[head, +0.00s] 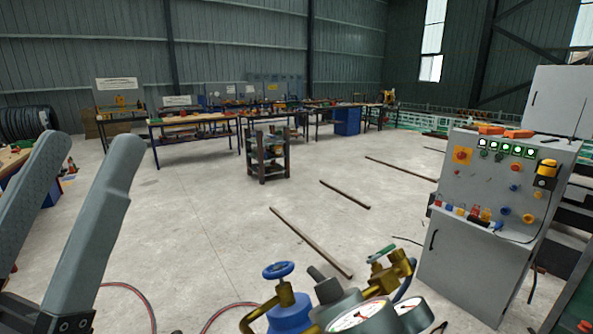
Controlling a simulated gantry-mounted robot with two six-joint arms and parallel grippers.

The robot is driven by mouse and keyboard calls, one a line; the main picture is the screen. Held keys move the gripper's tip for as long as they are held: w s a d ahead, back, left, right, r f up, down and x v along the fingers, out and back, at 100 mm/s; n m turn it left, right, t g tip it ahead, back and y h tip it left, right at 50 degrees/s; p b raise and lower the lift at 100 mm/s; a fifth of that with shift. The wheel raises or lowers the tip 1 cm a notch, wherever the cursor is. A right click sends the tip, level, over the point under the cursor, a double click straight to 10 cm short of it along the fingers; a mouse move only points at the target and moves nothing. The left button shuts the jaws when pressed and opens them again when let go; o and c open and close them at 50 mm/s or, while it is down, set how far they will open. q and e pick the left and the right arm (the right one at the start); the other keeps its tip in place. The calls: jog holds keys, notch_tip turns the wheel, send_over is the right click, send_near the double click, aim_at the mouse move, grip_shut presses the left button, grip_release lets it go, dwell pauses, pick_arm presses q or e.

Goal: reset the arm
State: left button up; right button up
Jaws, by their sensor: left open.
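My left gripper (92,148) shows large at the left edge of the head view. Its two grey fingers point up and stand apart, with nothing between them. Its lower part is cut off by the bottom edge of the picture. My right gripper is not in view. No rebar cage can be made out near the gripper.
A blue valve knob (278,270), brass fittings and pressure gauges (362,317) stand close at the bottom. A grey control cabinet (468,235) stands at the right. Rusty bars (311,243) lie on the open floor. A small shelf (268,157) and workbenches (195,142) stand farther back.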

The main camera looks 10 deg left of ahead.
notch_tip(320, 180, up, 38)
jog(key=p, duration=3.6)
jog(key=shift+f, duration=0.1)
